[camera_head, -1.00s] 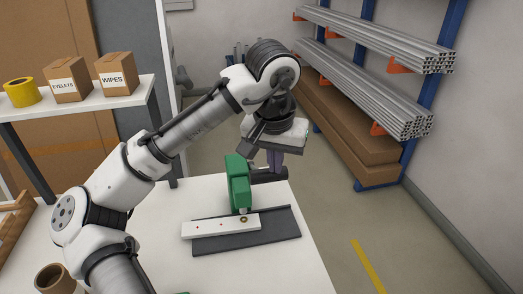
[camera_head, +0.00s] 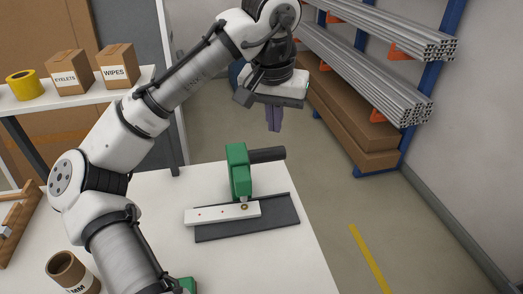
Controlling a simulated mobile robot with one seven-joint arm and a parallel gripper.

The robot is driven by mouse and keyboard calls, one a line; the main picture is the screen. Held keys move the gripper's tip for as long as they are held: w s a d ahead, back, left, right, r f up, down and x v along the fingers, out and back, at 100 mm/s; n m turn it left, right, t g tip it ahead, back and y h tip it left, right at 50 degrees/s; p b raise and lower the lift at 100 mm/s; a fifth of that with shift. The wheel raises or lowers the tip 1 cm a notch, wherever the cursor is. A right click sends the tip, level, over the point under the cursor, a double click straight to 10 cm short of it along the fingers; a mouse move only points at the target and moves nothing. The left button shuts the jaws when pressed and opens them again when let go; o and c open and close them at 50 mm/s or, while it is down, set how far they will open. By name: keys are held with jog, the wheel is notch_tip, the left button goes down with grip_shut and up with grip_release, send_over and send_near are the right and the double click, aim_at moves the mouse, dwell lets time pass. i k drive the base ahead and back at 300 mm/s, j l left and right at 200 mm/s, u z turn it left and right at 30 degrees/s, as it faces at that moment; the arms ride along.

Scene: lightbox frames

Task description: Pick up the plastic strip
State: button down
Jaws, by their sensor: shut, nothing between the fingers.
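A white plastic strip (camera_head: 215,215) with a few small red marks lies on a dark grey base plate (camera_head: 270,222) on the white table. Its right end is under the head of a green press (camera_head: 238,172), where a small brass-coloured ring (camera_head: 244,207) shows on it. The press has a dark handle (camera_head: 267,155) pointing right. My gripper (camera_head: 274,127) hangs above and behind the press, over the far side of the table, pointing down. Its fingers are together with nothing seen between them. It is apart from the strip and the press.
A cardboard tube (camera_head: 68,270) stands at the table's front left, near a partly hidden green thing (camera_head: 187,286). A wooden rack (camera_head: 14,225) is at the left edge. A shelf with boxes (camera_head: 117,66) stands behind. The table's right part is clear.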

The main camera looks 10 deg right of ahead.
aim_at(239, 211)
jog(key=k, duration=1)
